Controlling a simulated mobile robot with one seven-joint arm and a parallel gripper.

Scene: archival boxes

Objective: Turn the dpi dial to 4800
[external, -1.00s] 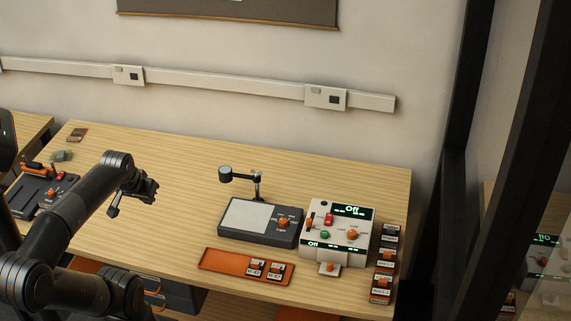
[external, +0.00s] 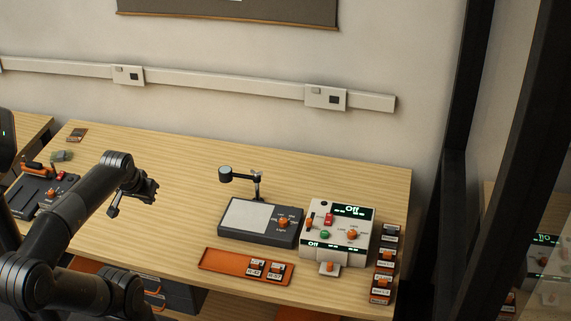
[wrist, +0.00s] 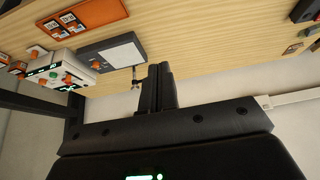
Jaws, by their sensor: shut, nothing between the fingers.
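The white scanner unit (external: 333,254) stands at the right end of the wooden desk, its displays reading "Off". On its top are a red switch (external: 328,219), a green button (external: 325,235) and an orange dial (external: 352,235). An orange knob (external: 283,223) sits on the dark flatbed beside it. The labels are too small to tell which dial is for dpi. My gripper (external: 131,205) is over the left part of the desk, well away from the unit, shut and empty. In the wrist view the shut fingers (wrist: 158,88) show, with the white unit (wrist: 68,72) at left, upside down.
The dark flatbed with a grey plate (external: 248,217) and a small lamp arm (external: 240,174) stands left of the unit. An orange tray (external: 222,262) with labelled boxes lies in front. Several boxes (external: 384,257) line the right edge. The desk middle is clear.

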